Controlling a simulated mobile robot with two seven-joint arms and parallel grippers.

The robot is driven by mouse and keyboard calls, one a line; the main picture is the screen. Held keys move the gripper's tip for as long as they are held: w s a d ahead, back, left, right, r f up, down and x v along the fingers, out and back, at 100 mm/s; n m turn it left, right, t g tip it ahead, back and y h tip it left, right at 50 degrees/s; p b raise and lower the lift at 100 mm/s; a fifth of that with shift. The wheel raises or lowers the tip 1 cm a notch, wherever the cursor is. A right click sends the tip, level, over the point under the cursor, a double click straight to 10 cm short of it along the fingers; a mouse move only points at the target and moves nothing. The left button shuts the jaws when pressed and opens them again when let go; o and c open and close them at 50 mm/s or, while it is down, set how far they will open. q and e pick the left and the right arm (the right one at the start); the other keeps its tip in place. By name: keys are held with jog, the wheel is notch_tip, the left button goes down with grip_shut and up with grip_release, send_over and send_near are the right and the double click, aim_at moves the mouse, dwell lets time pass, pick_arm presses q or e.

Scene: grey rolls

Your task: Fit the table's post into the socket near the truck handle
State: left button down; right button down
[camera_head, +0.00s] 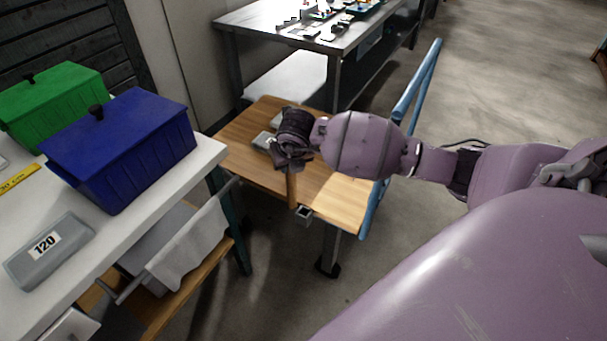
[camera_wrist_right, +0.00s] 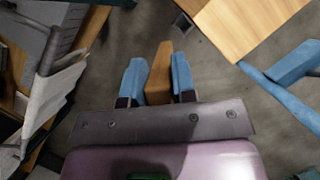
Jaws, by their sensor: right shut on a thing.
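My right gripper (camera_wrist_right: 158,72) is shut on a wooden post (camera_wrist_right: 159,75), between its blue fingers. In the head view the post (camera_head: 291,189) hangs roughly upright below the gripper, whose fingers are mostly hidden by the wrist. A small dark square socket (camera_head: 303,213) sits at the edge of the wooden truck bed (camera_head: 347,203), just right of the post's lower end. The socket also shows in the wrist view (camera_wrist_right: 184,25), apart from the post. The blue truck handle (camera_head: 413,86) rises at the bed's right end. My left gripper is out of view.
A white table (camera_head: 188,172) with a blue bin (camera_head: 122,150), a green bin (camera_head: 52,100) and a grey block marked 120 (camera_head: 50,252) stands at left. A cart with a grey cloth (camera_head: 190,240) is beside it. A metal bench (camera_head: 262,20) stands behind. Floor at right is clear.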

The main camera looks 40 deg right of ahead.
jog(key=d+f+m+g+h+b, duration=0.1)
jog(key=d+f+m, duration=0.1)
jog(key=f+m, duration=0.3)
jog(key=d+f+m+g+h+b, duration=0.1)
jog(key=d+f+m+b, duration=0.1)
jog(key=f+m, duration=0.3)
notch_tip(320, 180, down, 4)
jog(key=shift+w+d+r+g+h, duration=0.15)
jog(key=shift+w+d+g+h, duration=0.2)
jog(key=shift+d, duration=0.4)
jog(key=c, duration=0.9)
grip_release()
jog(key=shift+r, duration=0.1)
